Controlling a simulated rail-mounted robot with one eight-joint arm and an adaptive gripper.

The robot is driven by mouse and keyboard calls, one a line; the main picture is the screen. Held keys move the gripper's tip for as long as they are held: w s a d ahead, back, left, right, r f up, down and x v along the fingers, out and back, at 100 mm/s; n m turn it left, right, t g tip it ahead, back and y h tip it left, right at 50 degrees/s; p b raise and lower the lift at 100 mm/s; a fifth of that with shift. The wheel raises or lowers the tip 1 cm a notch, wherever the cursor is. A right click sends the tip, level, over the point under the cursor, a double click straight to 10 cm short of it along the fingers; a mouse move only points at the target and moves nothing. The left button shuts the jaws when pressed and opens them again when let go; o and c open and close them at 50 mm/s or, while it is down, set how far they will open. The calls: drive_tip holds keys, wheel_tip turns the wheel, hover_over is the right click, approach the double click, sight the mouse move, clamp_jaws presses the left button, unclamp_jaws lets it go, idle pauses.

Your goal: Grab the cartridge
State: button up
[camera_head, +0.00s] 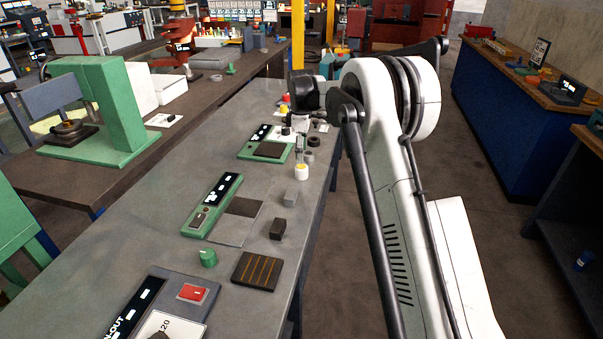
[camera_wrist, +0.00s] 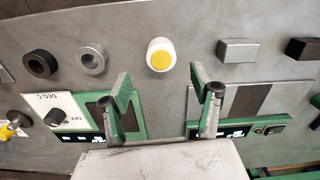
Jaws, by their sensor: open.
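A short white cylinder with a yellow round end, which I take for the cartridge, stands on the grey bench in the head view (camera_head: 301,173). It also shows at the upper middle of the wrist view (camera_wrist: 161,55). My gripper (camera_wrist: 167,90) is open, with its two green and black fingers spread wide and nothing between them. In the wrist view the cylinder lies just above the gap between the fingertips, apart from both. In the head view my gripper's fingers are small and hard to make out near the cylinder.
Dark and grey rings (camera_wrist: 40,65) (camera_wrist: 93,59) lie on one side of the cylinder. A grey block (camera_wrist: 237,50) and a black block (camera_wrist: 302,48) lie on the other. Two green instruments with displays (camera_head: 265,150) (camera_head: 212,205) and a dark slotted plate (camera_head: 257,271) sit nearby.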

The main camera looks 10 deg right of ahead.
sight(302, 167)
drive_tip(key=shift+s+f, duration=0.1)
drive_tip(key=shift+f, duration=3.8)
drive_tip(key=c, duration=1.3)
drive_tip(key=shift+o, duration=0.2)
drive_tip(key=shift+r, duration=0.15)
